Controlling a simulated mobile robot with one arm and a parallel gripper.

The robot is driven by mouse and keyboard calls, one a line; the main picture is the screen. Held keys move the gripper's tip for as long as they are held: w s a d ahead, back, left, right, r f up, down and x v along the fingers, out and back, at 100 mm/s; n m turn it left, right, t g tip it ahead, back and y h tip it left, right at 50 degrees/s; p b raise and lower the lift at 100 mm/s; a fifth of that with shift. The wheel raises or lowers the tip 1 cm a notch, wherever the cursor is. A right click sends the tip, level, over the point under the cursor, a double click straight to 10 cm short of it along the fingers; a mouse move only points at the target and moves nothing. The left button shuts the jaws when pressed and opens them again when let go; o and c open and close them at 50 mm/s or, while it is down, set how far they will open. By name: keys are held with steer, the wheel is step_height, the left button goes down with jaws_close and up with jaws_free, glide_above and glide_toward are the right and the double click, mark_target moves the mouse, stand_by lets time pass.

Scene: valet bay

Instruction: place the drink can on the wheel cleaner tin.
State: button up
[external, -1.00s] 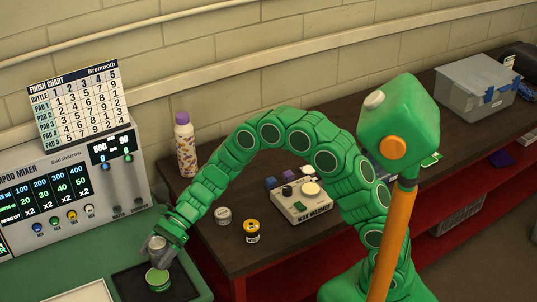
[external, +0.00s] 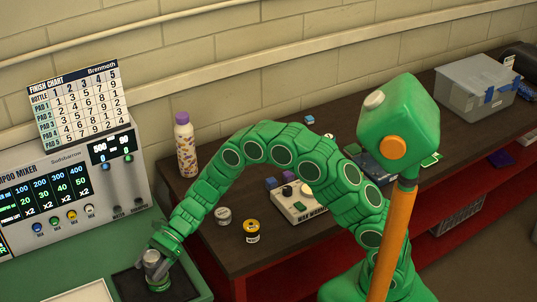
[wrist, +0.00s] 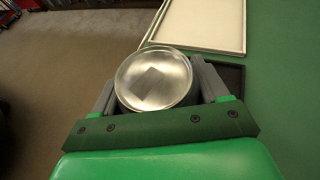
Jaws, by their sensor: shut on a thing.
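The drink can (external: 152,256) is between the jaws of my gripper (external: 155,264), upright at the front left. In the wrist view its round silver top (wrist: 157,78) shows between the two grey fingers of my gripper (wrist: 157,90), which is shut on it. The gripper is low over the black mat (external: 187,283) on the green counter. A light-green-topped tin, probably the wheel cleaner tin, was visible there below the gripper; it is now almost wholly hidden by the can and fingers. I cannot tell whether the can touches it.
The shampoo mixer (external: 70,190) stands behind on the green counter. A white tray (external: 85,293) lies left of the mat. A silver tin (external: 223,216), a yellow-and-black tin (external: 251,231), a patterned bottle (external: 186,145) and a wax warmer (external: 300,206) stand on the dark bench.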

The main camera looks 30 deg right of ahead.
steer(key=o, duration=1.3)
steer(key=shift+f, duration=0.1)
steer(key=shift+w+d+r, duration=0.2)
steer(key=shift+d+r, duration=0.1)
steer(key=shift+v, duration=5.65)
